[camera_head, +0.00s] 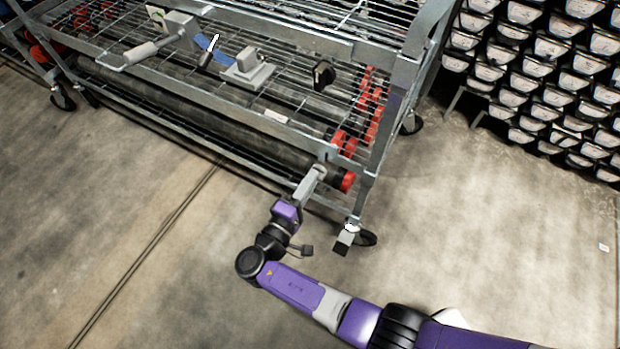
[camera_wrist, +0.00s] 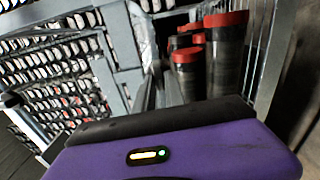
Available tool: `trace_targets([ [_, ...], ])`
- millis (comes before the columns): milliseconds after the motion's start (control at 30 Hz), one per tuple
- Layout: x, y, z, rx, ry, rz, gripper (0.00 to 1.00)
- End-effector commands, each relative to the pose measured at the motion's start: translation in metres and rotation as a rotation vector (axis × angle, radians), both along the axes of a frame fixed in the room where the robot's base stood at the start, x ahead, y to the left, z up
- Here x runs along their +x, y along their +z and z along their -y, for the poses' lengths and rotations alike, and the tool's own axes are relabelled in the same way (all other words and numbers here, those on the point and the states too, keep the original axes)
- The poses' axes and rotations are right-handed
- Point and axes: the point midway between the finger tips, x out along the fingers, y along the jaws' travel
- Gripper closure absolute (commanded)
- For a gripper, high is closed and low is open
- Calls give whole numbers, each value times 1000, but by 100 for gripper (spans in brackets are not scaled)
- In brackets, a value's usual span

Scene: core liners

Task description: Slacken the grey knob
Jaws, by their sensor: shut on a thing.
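My gripper (camera_head: 320,170) reaches up to the front right part of the metal cart, at the lower rail near the corner post. It is shut on a small grey piece (camera_head: 327,153) at the rail, which I take to be the grey knob. The knob is mostly hidden by the fingers, and its turn cannot be read.
The cart (camera_head: 385,125) holds dark core tubes with red caps (camera_head: 348,181); more red caps show in the wrist view (camera_wrist: 226,20). On its top shelf are a grey clamp-like block (camera_head: 248,68) and a black piece (camera_head: 323,76). A caster (camera_head: 364,238) stands below right. Floor in front is clear.

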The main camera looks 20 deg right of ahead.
Motion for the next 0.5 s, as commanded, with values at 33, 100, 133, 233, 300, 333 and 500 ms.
trace_targets([
  [33, -1, 0, -1, -11, 2, -18, 100],
  [100, -1, 0, -1, -24, 3, -35, 100],
  [133, -1, -1, -1, -28, 3, -41, 100],
  [233, -1, -1, -1, -40, 3, -57, 100],
  [300, -1, -1, -1, -45, 3, -64, 100],
  [333, -1, -1, -1, -46, 3, -65, 100],
  [500, -1, -2, -1, -48, 3, -69, 100],
])
